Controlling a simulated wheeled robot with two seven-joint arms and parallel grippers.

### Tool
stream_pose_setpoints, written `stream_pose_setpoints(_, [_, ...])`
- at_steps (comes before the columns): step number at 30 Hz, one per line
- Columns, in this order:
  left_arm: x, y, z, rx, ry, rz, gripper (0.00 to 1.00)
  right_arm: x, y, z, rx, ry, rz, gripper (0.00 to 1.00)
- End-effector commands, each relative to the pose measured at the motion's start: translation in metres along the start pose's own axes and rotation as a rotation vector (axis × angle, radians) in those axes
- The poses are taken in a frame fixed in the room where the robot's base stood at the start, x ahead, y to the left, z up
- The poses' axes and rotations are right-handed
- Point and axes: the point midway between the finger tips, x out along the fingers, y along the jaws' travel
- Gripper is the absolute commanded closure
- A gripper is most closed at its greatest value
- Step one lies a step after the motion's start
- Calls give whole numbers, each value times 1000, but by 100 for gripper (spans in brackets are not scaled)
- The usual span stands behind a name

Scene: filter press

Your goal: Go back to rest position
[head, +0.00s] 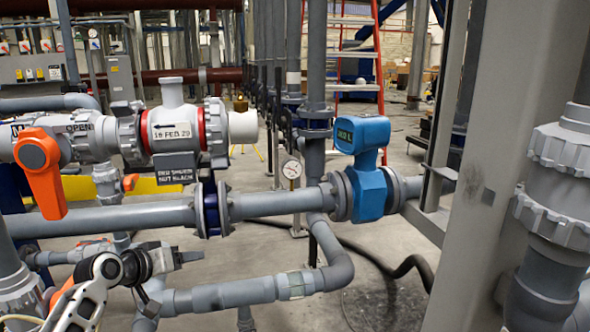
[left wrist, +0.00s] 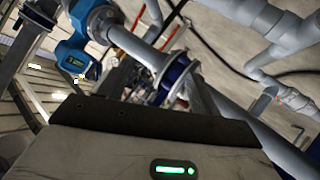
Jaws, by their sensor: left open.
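My left gripper (head: 186,257) is at the lower left of the head view, on my white and black arm. It is in front of the grey pipework, below the horizontal grey pipe (head: 110,217). It appears small and side-on, and I see nothing held in it. My right gripper is not in view.
An orange-handled valve (head: 40,165) is above my left arm. A blue flow meter (head: 364,168) sits on the pipe to the right; it also shows in the left wrist view (left wrist: 74,58). A grey steel column (head: 490,170) stands at right. A black hose (head: 412,266) lies on the floor.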

Motion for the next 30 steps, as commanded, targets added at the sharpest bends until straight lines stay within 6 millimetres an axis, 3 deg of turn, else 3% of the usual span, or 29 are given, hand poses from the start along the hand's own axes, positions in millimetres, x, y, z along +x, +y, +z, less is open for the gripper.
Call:
stream_pose_setpoints(3, [-7,-36,-37,195,175,-209,36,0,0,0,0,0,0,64])
stream_pose_setpoints(6, [-18,-50,-64,352,293,-332,36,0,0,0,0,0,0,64])
stream_pose_setpoints(13, [-45,-52,-111,704,499,-517,36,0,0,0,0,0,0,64])
stream_pose_setpoints(15, [-33,-52,-69,682,441,-484,36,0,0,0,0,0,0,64])
stream_pose_setpoints(20, [-22,-48,5,669,356,-435,36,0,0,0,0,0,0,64])
stream_pose_setpoints(23, [-20,-43,62,653,292,-399,36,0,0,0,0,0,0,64])
stream_pose_setpoints(26, [-24,-34,129,626,216,-356,36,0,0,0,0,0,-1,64])
stream_pose_setpoints(30, [-47,-14,232,566,97,-293,36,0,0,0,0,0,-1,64])
